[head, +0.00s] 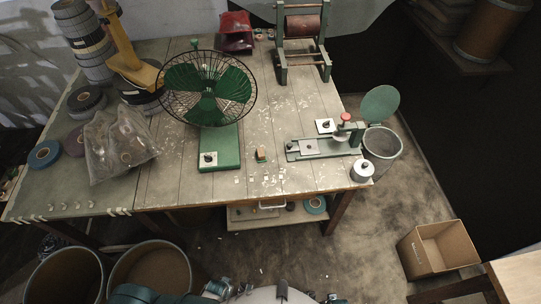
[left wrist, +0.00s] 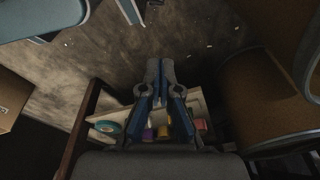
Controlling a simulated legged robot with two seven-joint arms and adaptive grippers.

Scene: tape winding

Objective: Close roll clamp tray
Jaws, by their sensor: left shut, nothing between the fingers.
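A shallow pale tray (head: 262,224) stands out from under the front edge of the workbench in the head view, pulled out. It holds a blue tape roll (head: 314,205) and small items. In the left wrist view the tray (left wrist: 120,115) lies behind and below my left gripper (left wrist: 160,64), with the teal roll (left wrist: 107,127) and yellow, purple, green and red pieces in it. My left gripper is shut and empty, apart from the tray as far as I can tell. The gripper and wrist hide part of the tray. My right gripper is not visible.
The workbench (head: 150,195) carries a green fan (head: 207,100), a plastic bag (head: 120,145) and a green clamp device (head: 325,146). Brown drums (head: 150,272) stand at the lower left. A cardboard box (head: 438,248) sits at the right. The floor before the tray is mostly clear.

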